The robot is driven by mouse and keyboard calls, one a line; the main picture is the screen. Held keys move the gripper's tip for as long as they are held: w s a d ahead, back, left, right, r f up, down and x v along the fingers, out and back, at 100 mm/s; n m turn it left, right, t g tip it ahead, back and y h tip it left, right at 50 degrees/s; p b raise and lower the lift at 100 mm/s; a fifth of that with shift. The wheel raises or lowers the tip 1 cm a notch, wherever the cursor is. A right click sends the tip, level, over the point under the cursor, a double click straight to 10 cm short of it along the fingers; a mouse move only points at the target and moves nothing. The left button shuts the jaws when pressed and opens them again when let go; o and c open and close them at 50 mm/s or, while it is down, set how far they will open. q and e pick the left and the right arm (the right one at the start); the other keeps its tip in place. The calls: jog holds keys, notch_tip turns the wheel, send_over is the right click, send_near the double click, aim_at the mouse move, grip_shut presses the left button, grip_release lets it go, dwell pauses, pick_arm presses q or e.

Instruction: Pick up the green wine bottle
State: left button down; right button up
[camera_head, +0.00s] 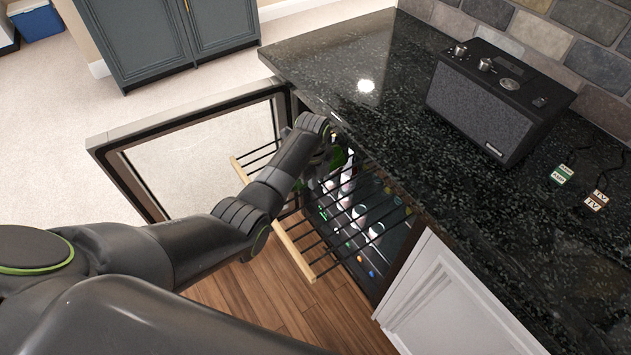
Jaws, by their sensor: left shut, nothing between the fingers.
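A small patch of dark green glass (338,156), likely the green wine bottle, shows inside the open wine fridge, just beyond my left wrist. Most of it is hidden by my arm and the counter edge. My left gripper (326,166) is at the fridge opening, beside the green patch and above the rack. It is shut and empty, and largely hidden by my own wrist. I cannot tell whether it touches the bottle. My right gripper is not in view.
A pulled-out wire rack (318,254) with wooden fronts lies under my left arm. The glass fridge door (128,168) stands open to the left. Above is a black granite counter (345,62) with a radio (485,105). Pale-topped bottles (360,212) lie lower inside.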

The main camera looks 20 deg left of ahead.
pick_arm(q)
jog(key=shift+w+a, duration=0.3)
jog(key=shift+a, duration=0.3)
jog(key=shift+w+a, duration=0.25)
jog(key=shift+a, duration=0.3)
jog(key=shift+d+r, duration=0.1)
jog(key=shift+r, duration=0.1)
